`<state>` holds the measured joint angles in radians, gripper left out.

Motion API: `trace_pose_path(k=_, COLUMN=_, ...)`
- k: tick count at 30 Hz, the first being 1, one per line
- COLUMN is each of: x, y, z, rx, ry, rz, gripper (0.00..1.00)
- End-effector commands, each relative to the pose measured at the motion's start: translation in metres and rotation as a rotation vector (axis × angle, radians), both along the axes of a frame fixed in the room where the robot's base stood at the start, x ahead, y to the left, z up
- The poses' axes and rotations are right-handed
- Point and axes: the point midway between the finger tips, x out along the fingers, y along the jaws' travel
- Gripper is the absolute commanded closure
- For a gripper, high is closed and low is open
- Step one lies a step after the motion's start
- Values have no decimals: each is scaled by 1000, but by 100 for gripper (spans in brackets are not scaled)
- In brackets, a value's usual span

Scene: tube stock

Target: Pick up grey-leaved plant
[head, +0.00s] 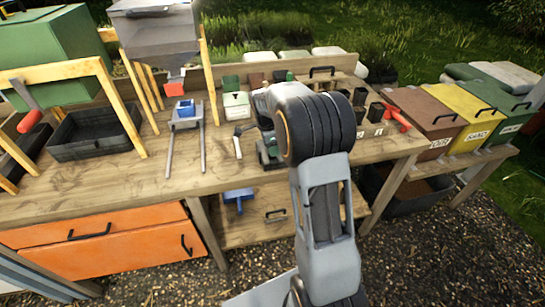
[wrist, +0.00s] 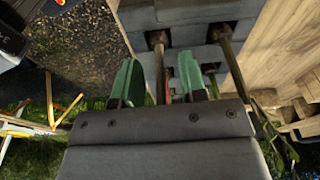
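I cannot make out a grey-leaved plant in either view. My arm hides the middle of the bench in the head view. My gripper (wrist: 160,82) shows in the wrist view with two green finger pads standing apart and no object clearly held between them. Brown rods and dark grey block-like parts (wrist: 185,45) lie beyond the fingers; I cannot tell how far away they are. In the head view my gripper is mostly hidden behind my wrist, over the bench's middle.
The wooden bench (head: 90,195) carries a black tray (head: 92,135), a grey hopper (head: 155,35), a blue-ended metal fork-like fixture (head: 185,118) and several small pots. Brown (head: 425,112), yellow (head: 468,108) and green lidded bins stand at right. Orange drawers (head: 105,245) are below.

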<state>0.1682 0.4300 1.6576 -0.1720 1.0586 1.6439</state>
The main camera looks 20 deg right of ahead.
Motion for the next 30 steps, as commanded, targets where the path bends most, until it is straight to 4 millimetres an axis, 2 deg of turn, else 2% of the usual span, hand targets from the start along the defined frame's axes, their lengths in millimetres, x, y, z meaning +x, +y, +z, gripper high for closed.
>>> trace_pose_path(k=1, x=0, y=0, z=0, rx=0, ry=0, rz=0, gripper=63)
trace_pose_path(k=13, x=0, y=0, z=0, rx=0, ry=0, rz=0, gripper=100)
trace_pose_path(k=23, x=0, y=0, z=3, rx=0, ry=-1, rz=0, gripper=100)
trace_pose_path(k=30, x=1, y=0, z=24, rx=0, ry=-3, rz=0, gripper=100)
